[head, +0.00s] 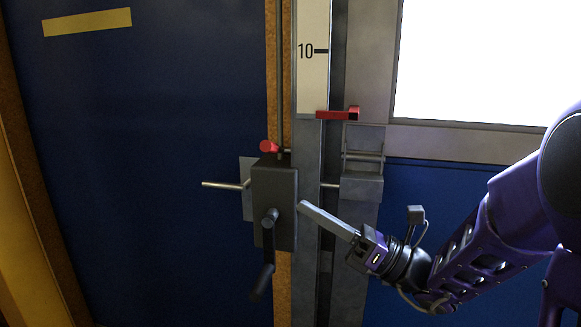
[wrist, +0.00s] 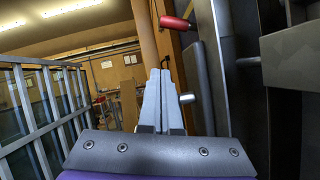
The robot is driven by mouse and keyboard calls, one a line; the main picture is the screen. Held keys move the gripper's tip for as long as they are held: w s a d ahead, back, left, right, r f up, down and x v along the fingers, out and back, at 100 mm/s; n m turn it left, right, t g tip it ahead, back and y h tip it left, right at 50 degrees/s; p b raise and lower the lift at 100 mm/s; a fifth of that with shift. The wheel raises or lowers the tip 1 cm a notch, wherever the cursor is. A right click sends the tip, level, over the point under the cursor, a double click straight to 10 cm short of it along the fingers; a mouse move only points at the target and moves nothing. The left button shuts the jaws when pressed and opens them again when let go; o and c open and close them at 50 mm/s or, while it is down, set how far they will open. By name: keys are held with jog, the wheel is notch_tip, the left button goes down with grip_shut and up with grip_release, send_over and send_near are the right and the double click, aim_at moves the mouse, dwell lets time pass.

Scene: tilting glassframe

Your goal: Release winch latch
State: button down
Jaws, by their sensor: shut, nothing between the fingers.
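The winch (head: 275,210) is a dark box on the upright post, with a black crank handle (head: 263,275) at its lower front. A red knob (head: 269,147) sits at its upper left; I cannot tell surely whether it is the latch. A thin metal rod (head: 222,184) sticks out to the left. My gripper (head: 302,206) is shut and empty, its tips close to the box's right side; contact cannot be told. In the wrist view my gripper's fingers (wrist: 160,78) are together, below a red-ended part (wrist: 176,23) and beside a short metal pin (wrist: 187,98).
A white scale (head: 312,75) marked 10 and a red pointer (head: 338,113) are on the post above the winch. A metal bracket (head: 362,185) stands right of the post. A blue panel (head: 140,190) fills the left. The wrist view shows a barred frame (wrist: 38,100) at left.

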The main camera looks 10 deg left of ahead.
aim_at(278, 168)
jog(key=shift+w+d+f+m+t, duration=0.2)
jog(key=shift+d+f+m+t, duration=0.45)
jog(key=shift+f+m, duration=0.25)
jog(key=shift+a, duration=0.1)
jog(key=x, duration=1)
jog(key=shift+a, duration=0.2)
jog(key=shift+w+d+r, duration=0.2)
jog(key=shift+d+r, duration=0.05)
jog(key=shift+r, duration=0.35)
jog(key=shift+w+d+r, duration=0.25)
jog(key=shift+r, duration=0.35)
jog(key=shift+w+d+r, duration=0.15)
jog(key=shift+w+r, duration=0.05)
jog(key=shift+r, duration=0.3)
jog(key=shift+r+p, duration=0.2)
jog(key=shift+p, duration=0.15)
jog(key=shift+h, duration=0.3)
